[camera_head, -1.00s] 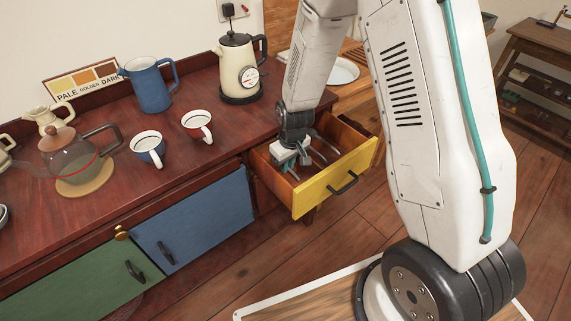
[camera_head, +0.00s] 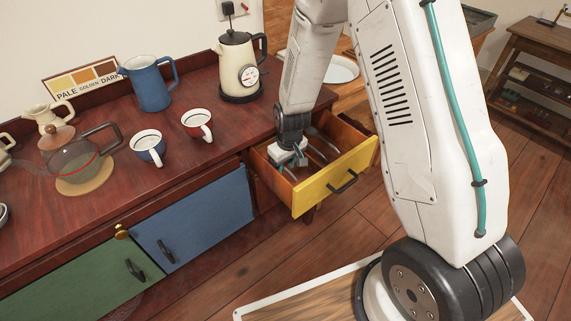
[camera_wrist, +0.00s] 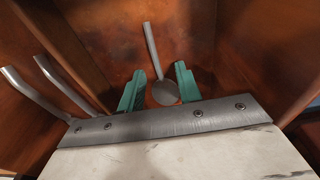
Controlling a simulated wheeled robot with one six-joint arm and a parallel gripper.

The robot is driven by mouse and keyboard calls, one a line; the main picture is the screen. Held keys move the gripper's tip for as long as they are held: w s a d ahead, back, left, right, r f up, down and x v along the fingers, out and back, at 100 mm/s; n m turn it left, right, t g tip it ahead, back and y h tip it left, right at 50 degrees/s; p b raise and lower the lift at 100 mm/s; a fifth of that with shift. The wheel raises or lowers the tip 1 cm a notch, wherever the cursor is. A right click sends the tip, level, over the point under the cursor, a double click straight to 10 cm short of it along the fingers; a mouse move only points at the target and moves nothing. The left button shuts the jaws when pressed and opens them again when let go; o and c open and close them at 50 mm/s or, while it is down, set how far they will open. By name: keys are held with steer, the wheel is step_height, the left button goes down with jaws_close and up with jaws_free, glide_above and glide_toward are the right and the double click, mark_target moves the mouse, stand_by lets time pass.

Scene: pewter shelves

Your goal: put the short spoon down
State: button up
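The short spoon (camera_wrist: 164,93) shows in the wrist view with its bowl between my two teal fingers and its handle pointing away, over the brown drawer floor. My gripper (camera_wrist: 160,84) has its fingers apart, with a small gap visible beside the bowl. In the head view my gripper (camera_head: 286,170) is down inside the open yellow-fronted drawer (camera_head: 336,181), in its left part. The spoon cannot be made out there behind the gripper.
Other metal utensils (camera_head: 323,150) lie in the drawer to the right of my gripper; their handles (camera_wrist: 62,85) show at left in the wrist view. Drawer walls stand close around the gripper. A red cup (camera_head: 197,125), a blue cup (camera_head: 148,148) and a kettle (camera_head: 238,65) stand on the counter.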

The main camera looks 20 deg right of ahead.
step_height(320, 180, up, 13)
steer(key=s, duration=0.1)
step_height(320, 180, up, 10)
steer(key=f, duration=0.1)
glide_above(289, 171)
steer(key=s+d, duration=0.1)
steer(key=s, duration=0.4)
steer(key=s+d+r+m, duration=0.1)
steer(key=s+r, duration=0.5)
steer(key=s, duration=0.5)
steer(key=s+d+r+m, duration=0.2)
steer(key=s+r, duration=0.5)
steer(key=s, duration=0.5)
steer(key=shift+r+m, duration=0.15)
steer(key=shift+m, duration=0.15)
